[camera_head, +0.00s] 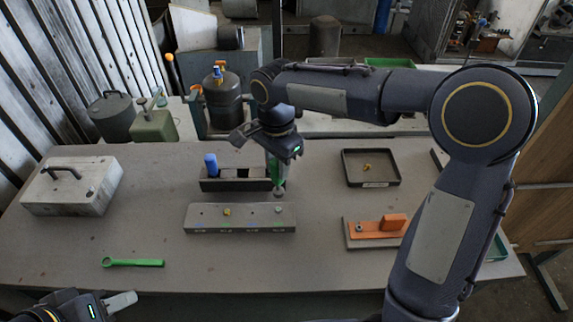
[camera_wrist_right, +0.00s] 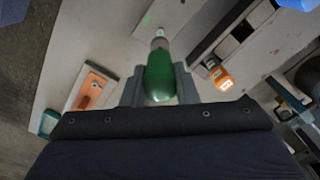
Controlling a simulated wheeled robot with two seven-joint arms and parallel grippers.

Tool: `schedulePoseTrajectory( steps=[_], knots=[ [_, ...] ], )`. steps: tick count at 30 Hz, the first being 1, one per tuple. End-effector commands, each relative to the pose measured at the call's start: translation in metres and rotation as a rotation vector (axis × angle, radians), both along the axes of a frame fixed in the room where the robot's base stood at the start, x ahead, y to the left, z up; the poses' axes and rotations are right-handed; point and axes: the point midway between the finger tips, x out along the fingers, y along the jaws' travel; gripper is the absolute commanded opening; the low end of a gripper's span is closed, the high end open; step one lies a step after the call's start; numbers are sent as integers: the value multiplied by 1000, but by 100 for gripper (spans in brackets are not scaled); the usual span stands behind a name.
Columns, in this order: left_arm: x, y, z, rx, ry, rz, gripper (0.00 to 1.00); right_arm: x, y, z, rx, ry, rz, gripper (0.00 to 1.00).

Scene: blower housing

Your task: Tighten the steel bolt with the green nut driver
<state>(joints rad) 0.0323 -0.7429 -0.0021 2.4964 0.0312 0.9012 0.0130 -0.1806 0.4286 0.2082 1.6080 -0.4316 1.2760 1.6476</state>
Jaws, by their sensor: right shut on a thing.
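My right gripper (camera_head: 272,153) is shut on the green nut driver (camera_head: 273,168), which hangs tip down. Its green handle (camera_wrist_right: 161,76) sits between the fingers in the right wrist view. The driver's tip is just behind and above the right end of a grey block (camera_head: 240,220). The steel bolt (camera_head: 278,210) stands on that end of the block, and a gap seems to show between it and the tip. A brass-coloured bolt (camera_head: 227,212) is further left on the block. My left gripper (camera_head: 118,302) is at the lower left edge, partly cut off, away from these things.
A dark rack (camera_head: 225,184) with a blue-handled tool (camera_head: 210,164) stands behind the block. A green wrench (camera_head: 133,263) lies front left. A black tray (camera_head: 371,182) and an orange fixture (camera_head: 380,230) are to the right. A grey case (camera_head: 72,188) stands far left.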

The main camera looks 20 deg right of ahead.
Motion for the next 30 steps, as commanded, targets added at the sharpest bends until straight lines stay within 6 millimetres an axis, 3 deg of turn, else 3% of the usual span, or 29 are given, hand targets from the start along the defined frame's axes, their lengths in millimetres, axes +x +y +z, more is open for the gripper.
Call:
schedulePoseTrajectory(
  steps=[18, 30],
  knots=[
    [0, 0, -41, 0, 0, 0, 36, 0, 0, -51, 1, 0, -4, 0],
    [0, 0, -44, 0, 0, 0, 36, 0, 0, -57, 1, 0, -3, 0]
  ],
)
